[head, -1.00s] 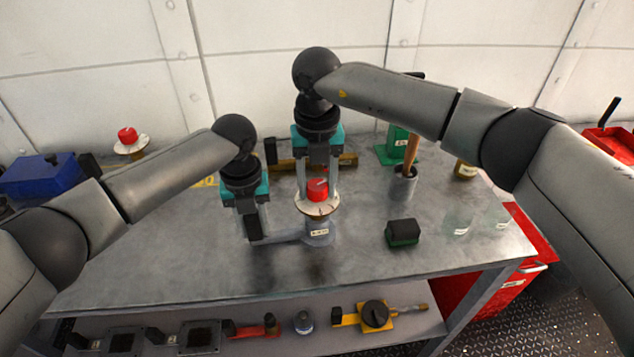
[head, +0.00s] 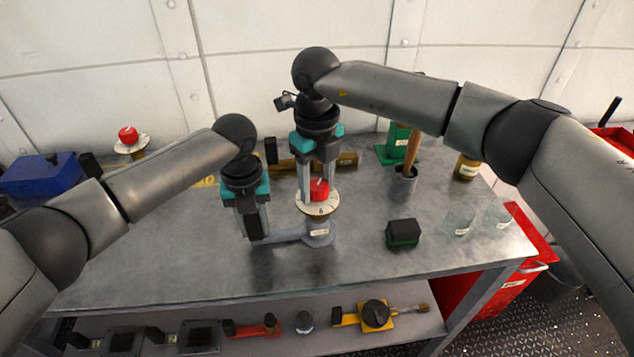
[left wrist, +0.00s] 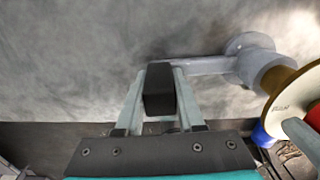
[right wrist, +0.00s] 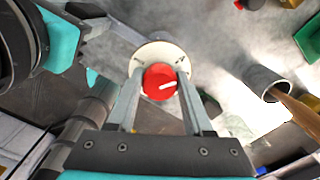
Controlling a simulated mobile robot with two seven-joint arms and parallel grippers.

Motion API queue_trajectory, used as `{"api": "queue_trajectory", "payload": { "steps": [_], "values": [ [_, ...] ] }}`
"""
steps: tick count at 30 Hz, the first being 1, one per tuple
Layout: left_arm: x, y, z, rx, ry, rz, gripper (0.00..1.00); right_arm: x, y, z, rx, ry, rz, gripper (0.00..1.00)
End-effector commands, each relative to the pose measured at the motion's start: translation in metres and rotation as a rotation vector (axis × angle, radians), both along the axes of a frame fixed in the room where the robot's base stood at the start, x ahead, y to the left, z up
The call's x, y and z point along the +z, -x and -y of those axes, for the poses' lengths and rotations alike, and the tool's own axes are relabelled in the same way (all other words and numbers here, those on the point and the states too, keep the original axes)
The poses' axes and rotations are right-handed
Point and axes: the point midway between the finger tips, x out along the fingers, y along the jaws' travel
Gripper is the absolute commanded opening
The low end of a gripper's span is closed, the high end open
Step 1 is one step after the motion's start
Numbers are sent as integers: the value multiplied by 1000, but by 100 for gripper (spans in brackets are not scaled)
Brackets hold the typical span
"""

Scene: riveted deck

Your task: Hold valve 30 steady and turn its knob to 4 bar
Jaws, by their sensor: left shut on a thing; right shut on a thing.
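Valve 30 stands on the metal bench, with a grey body (head: 318,233), a pale round dial (head: 317,209) and a red knob (head: 319,190) with a white pointer mark. Its label is too small to read. My right gripper (right wrist: 158,84) points down and is shut on the red knob, one finger on each side. A grey side arm runs left from the body to a black grip (left wrist: 160,88). My left gripper (head: 252,226) is shut on that grip. The dial's figures are not readable, so the setting cannot be told.
Another red-knobbed valve (head: 128,136) stands at the back left beside a blue box (head: 42,174). A black-and-green block (head: 403,233), glass jars (head: 459,221) and a cup with a wooden handle (head: 404,184) stand to the right. The bench front is clear.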

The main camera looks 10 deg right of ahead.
Motion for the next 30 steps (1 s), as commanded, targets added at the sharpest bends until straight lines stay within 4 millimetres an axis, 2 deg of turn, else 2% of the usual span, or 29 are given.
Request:
{"api": "queue_trajectory", "payload": {
  "steps": [12, 30],
  "values": [
    [-1, 0, -1, 1, -3, -1, 0, 1, 0, 0, 228, -1, 1, 0],
    [-1, 0, -1, 2, -3, -1, 0, 1, 0, -1, 271, -1, 2, 0]
  ]
}}
